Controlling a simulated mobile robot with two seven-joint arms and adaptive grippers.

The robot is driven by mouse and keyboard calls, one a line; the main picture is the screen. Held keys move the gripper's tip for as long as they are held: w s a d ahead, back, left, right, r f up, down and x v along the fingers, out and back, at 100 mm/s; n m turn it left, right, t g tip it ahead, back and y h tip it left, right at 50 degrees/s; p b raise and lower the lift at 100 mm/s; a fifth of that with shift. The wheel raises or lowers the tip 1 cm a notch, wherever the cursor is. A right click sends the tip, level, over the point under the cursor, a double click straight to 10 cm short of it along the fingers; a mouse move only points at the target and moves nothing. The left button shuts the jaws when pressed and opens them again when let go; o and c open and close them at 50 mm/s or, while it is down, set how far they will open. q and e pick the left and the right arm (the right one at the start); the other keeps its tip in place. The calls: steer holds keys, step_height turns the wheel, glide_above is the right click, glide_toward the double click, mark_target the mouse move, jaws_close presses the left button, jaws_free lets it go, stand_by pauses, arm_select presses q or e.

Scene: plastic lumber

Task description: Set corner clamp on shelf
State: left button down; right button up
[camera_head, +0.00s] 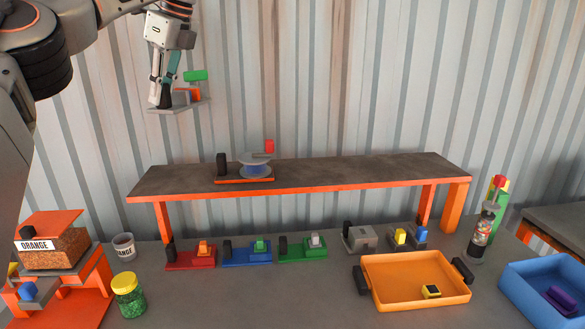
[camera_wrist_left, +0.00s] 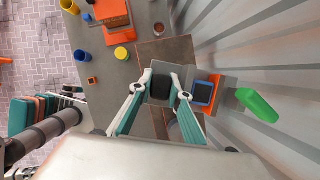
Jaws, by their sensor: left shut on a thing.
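My left gripper (camera_head: 166,100) is shut on the corner clamp, high above the shelf's left end. The clamp has a grey plate (camera_head: 182,106), a black post between the fingers, an orange block and a green handle (camera_head: 196,75). In the left wrist view the gripper (camera_wrist_left: 164,80) grips the dark post, with the orange block and green handle (camera_wrist_left: 258,105) to the right. The shelf (camera_head: 340,175) is a dark board with an orange front edge and legs. My right gripper is in neither view.
A device with an orange base, black post and grey disc (camera_head: 254,160) stands left of the shelf's middle. The shelf's right part is clear. Below are red (camera_head: 190,259), blue and green clamp-like pieces, an orange tray (camera_head: 415,297) and a jar (camera_head: 128,297). Corrugated wall rises behind.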

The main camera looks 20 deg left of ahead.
arm_select(q)
step_height(320, 180, down, 20)
steer(key=shift+r, duration=0.1)
steer(key=c, duration=1.9)
jaws_free()
steer(key=v, duration=1.2)
steer(key=shift+s+a, duration=0.1)
